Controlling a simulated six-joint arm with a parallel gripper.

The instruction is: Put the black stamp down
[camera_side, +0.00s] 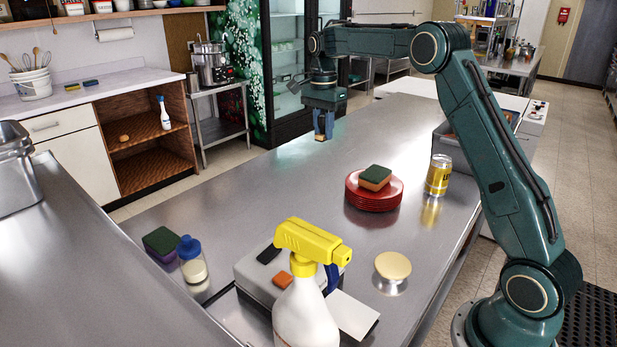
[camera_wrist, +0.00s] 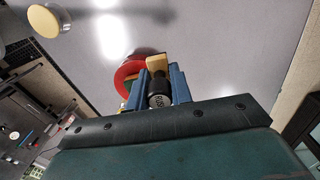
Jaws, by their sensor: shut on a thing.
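My gripper (camera_side: 322,135) hangs fingers-down over the far part of the steel counter, low near its surface. In the wrist view its blue fingers (camera_wrist: 160,88) are shut on the black stamp (camera_wrist: 158,97), whose round dark end with pale lettering faces the camera. In the side view the stamp is hard to make out between the fingers. I cannot tell whether it touches the counter.
The steel counter (camera_side: 270,190) is clear around my gripper. Nearer stand red plates (camera_side: 373,198) with a sponge (camera_side: 375,178) on top, a yellow can (camera_side: 438,176), a cream-topped round thing (camera_side: 392,266), a spray bottle (camera_side: 304,310) and a blue-capped bottle (camera_side: 192,262).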

